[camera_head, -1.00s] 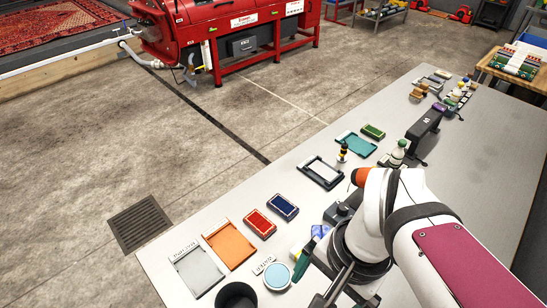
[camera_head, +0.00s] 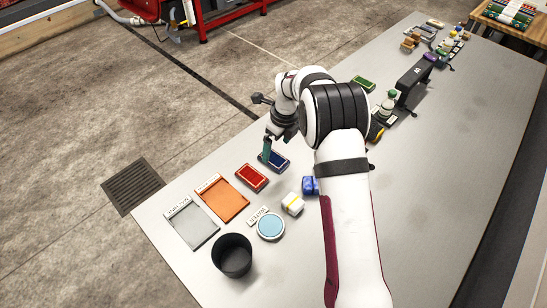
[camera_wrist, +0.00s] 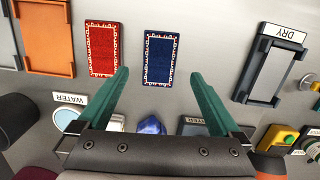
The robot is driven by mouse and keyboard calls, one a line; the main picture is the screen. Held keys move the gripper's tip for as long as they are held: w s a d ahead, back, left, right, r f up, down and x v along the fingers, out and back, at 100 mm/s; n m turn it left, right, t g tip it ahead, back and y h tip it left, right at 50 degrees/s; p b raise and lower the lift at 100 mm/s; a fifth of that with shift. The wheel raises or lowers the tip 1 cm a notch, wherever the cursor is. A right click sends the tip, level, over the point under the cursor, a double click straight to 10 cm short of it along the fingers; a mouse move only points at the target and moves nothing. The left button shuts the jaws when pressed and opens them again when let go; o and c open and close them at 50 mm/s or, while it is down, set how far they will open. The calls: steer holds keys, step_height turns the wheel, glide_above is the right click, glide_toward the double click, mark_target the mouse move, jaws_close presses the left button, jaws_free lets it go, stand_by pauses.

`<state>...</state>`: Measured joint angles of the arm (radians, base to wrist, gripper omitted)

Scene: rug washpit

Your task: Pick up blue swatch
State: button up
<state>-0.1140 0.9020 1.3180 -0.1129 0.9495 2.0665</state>
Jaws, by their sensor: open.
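The blue swatch (camera_head: 275,161) is a small dark blue rectangle with a pale patterned border, lying flat on the grey table. In the head view my gripper (camera_head: 267,149) is above it and partly covers it. In the wrist view the blue swatch (camera_wrist: 160,58) lies just past the fingertips, roughly between them. My gripper (camera_wrist: 160,78) has its two green fingers spread wide with nothing between them. The red swatch (camera_head: 252,178) lies beside the blue one, on its left; it also shows in the wrist view (camera_wrist: 102,49).
An orange tray (camera_head: 222,199), a grey tray (camera_head: 191,225), a black cup (camera_head: 232,256) and a round water dish (camera_head: 270,226) stand left of the swatches. A white block (camera_head: 292,204) and a blue object (camera_head: 310,186) lie nearer. A DRY tray (camera_wrist: 270,67) is on the right.

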mark_target(274, 158)
steer(key=f, duration=0.5)
steer(key=shift+w+a, duration=0.3)
steer(key=shift+a, duration=0.05)
steer(key=c, duration=1.4)
steer(key=shift+r, duration=0.1)
